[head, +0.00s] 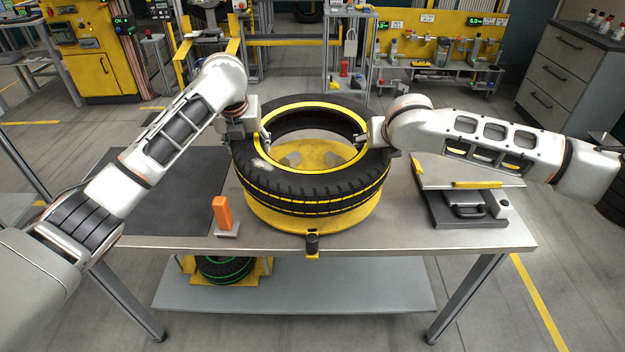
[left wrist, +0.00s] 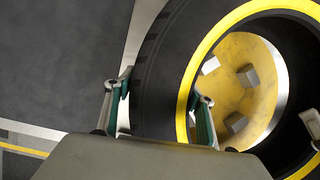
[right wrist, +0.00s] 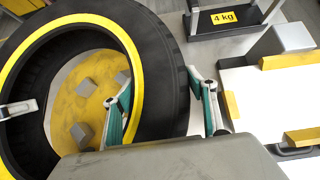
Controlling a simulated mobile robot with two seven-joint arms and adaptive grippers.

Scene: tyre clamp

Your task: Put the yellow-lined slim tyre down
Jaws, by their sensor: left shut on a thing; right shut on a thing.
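The yellow-lined slim tyre (head: 318,199) is black with a yellow ring on its inner rim and yellow lines on its tread. It lies flat over the round yellow clamp plate (head: 300,222) on the table; whether it touches the plate is unclear. My left gripper (head: 256,138) is shut on the tyre's left wall, one finger inside and one outside, as the left wrist view (left wrist: 160,95) shows. My right gripper (head: 372,143) is shut on the right wall the same way, seen in the right wrist view (right wrist: 160,95). Grey jaw blocks (left wrist: 248,76) show through the tyre's hole.
A dark mat (head: 170,195) covers the table's left part. An orange-handled item (head: 222,214) stands at the front left of the plate. A dark case-like device (head: 468,208) sits at the right. A green-lined tyre (head: 224,268) is on the lower shelf.

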